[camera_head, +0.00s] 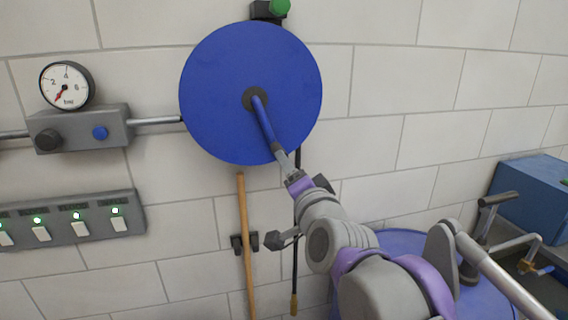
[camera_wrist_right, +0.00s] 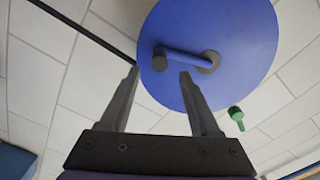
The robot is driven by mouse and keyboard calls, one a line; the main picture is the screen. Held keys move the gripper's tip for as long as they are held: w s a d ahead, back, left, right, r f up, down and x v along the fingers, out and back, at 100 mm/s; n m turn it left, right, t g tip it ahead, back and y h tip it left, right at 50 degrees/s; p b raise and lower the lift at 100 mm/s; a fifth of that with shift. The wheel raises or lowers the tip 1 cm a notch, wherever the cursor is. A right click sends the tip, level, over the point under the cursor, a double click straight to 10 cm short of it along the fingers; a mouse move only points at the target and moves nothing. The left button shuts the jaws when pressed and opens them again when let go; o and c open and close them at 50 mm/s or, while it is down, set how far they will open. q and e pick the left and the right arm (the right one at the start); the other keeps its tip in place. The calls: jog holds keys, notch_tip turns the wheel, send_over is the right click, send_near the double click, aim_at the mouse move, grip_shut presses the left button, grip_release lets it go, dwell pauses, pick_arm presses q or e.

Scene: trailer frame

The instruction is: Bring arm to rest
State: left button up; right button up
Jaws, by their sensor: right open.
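My right arm comes in from the lower right in the head view. Its gripper (camera_head: 283,157) is in front of the lower edge of a round blue disc (camera_head: 215,85) on the wall. The disc has a dark hub and a blue handle (camera_head: 264,118) that points down towards the gripper. In the right wrist view, my right gripper (camera_wrist_right: 158,74) has its two dark fingers wide apart with nothing held. The disc (camera_wrist_right: 235,30) and its handle (camera_wrist_right: 185,56) show beyond the fingertips. I cannot tell the exact gap to the handle. My left gripper is not in view.
A pressure gauge (camera_head: 67,85) and a switch panel (camera_head: 75,220) are on the wall at left. A wooden stick (camera_head: 246,260) hangs below the disc. A blue drum top (camera_head: 400,240) is behind my arm, and a blue box (camera_head: 545,195) stands at far right.

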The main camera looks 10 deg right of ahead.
jog(key=shift+s, duration=0.85)
jog(key=s+f+n+g+y, duration=0.1)
jog(key=s+f+n+g, duration=0.35)
jog(key=f, duration=0.85)
jog(key=s+f+n+g, duration=0.3)
jog(key=s+f, duration=0.2)
jog(key=f, duration=0.7)
jog(key=s+d+f+n+g, duration=0.1)
jog(key=s+f+n+g, duration=0.1)
jog(key=s+f, duration=0.5)
jog(key=s+d+f+n+g+h, duration=0.1)
jog(key=s+d+f+n+g, duration=0.1)
jog(key=s+f, duration=0.5)
notch_tip(320, 180, down, 3)
jog(key=shift+d+r+g+h, duration=0.15)
jog(key=shift+d+g+h, duration=0.15)
jog(key=shift+g, duration=0.25)
